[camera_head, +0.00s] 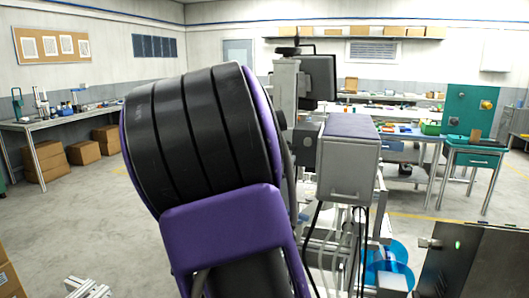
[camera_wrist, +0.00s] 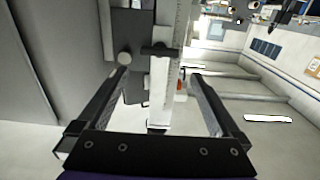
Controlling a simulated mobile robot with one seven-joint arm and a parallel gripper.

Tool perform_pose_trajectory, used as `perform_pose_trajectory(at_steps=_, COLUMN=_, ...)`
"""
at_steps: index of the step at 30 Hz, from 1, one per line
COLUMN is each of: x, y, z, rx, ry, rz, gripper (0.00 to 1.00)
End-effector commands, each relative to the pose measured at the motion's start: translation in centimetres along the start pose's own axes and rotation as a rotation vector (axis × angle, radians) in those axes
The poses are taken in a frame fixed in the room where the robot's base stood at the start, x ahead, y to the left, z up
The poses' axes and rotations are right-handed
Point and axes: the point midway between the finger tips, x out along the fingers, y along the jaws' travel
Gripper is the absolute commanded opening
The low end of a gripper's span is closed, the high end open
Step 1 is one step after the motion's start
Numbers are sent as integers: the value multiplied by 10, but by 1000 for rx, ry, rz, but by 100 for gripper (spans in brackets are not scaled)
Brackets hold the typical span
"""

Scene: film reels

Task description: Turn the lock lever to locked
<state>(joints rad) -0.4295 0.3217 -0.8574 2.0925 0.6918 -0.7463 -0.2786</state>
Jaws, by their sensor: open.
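My gripper (camera_wrist: 160,76) is open in the wrist view, with one dark finger on each side of a pale upright column (camera_wrist: 160,95) with ruler marks. A short black lever-like bar (camera_wrist: 158,50) crosses the column just beyond the fingertips, apparently apart from them. It looks like the lock lever, but I cannot tell which way it is set. A round grey knob (camera_wrist: 124,58) sits left of it, near the left fingertip. In the head view a grey column (camera_head: 285,95) carries a black handle (camera_head: 295,49) on top. My gripper is hidden there behind my arm.
A dark boxy head (camera_head: 319,76) and a grey box (camera_head: 348,160) stand beside the column. Cables hang below, near a blue reel (camera_head: 392,262). A dark cabinet (camera_head: 475,262) is at the lower right. Floor is open on the left, before a workbench (camera_head: 65,118).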

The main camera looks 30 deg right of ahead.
Motion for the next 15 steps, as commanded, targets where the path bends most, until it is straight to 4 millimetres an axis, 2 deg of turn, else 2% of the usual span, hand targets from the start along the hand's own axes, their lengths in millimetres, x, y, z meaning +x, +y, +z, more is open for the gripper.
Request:
perform_pose_trajectory(at_steps=3, x=28, y=2, z=1, rx=-5, ry=2, rz=4, gripper=100)
perform_pose_trajectory(at_steps=9, x=68, y=2, z=1, rx=-3, ry=0, rz=4, gripper=100)
perform_pose_trajectory(at_steps=15, x=92, y=1, z=0, rx=-1, ry=0, rz=2, gripper=100)
